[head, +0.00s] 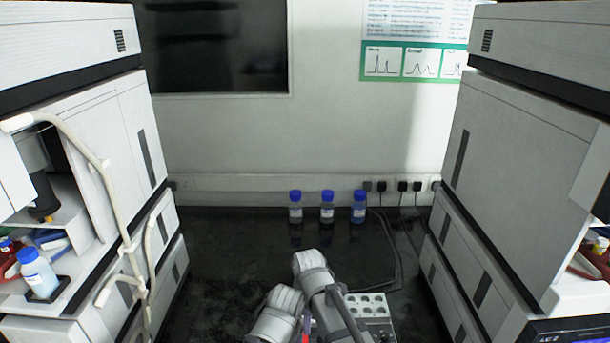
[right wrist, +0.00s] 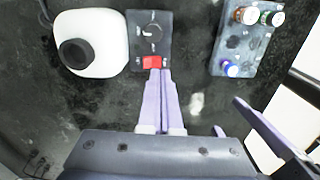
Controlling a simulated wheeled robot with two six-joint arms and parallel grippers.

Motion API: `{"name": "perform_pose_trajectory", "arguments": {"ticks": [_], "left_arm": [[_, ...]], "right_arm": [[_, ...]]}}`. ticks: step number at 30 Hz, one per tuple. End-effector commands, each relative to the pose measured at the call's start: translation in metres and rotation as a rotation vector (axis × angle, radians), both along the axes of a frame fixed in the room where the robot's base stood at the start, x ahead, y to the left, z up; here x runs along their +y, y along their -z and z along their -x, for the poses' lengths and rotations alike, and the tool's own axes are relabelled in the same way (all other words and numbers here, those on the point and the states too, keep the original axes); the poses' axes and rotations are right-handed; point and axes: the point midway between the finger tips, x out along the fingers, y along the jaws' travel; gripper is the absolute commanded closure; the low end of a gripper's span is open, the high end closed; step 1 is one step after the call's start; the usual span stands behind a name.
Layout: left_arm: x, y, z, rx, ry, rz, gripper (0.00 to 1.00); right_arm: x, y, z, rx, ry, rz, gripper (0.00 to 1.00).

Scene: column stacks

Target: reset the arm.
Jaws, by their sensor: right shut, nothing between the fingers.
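My right arm (head: 315,275) comes up from the bottom middle of the head view and hides much of its own gripper. In the right wrist view my right gripper (right wrist: 157,76) is shut and empty, with its pale lavender fingers side by side. Its tips are at the red switch (right wrist: 152,62) on a small dark control box (right wrist: 153,22) with a knob. I cannot tell whether they touch the switch.
A white device with a black knob (right wrist: 110,55) stands beside the control box. A rack (right wrist: 246,45) with several vials is on the other side. Three blue-capped bottles (head: 327,212) stand at the back. Tall instruments (head: 105,130) flank the dark bench (head: 235,235).

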Motion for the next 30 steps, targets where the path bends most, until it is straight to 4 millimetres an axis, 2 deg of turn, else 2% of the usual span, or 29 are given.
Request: {"name": "perform_pose_trajectory", "arguments": {"ticks": [4, 9, 15, 26, 30], "left_arm": [[0.0, 0.0, 0.0, 0.0, 0.0, 0.0, 0.39], [0.0, 0.0, 0.0, 0.0, 0.0, 0.0, 0.39], [0.0, 0.0, 0.0, 0.0, 0.0, 0.0, 0.39], [0.0, 0.0, 0.0, 0.0, 0.0, 0.0, 0.39], [0.0, 0.0, 0.0, 0.0, 0.0, 0.0, 0.39]], "right_arm": [[-0.037, 0.0, 0.009, -0.012, 0.277, -0.005, 1.0], [-0.088, 0.0, 0.022, -0.029, 0.733, -0.018, 1.0], [-0.123, 0.0, 0.033, -0.041, 1.081, -0.032, 1.0], [-0.165, -0.001, 0.052, -0.055, 1.511, -0.055, 1.0], [-0.144, 0.0, 0.058, -0.049, 1.469, -0.031, 1.0]]}}
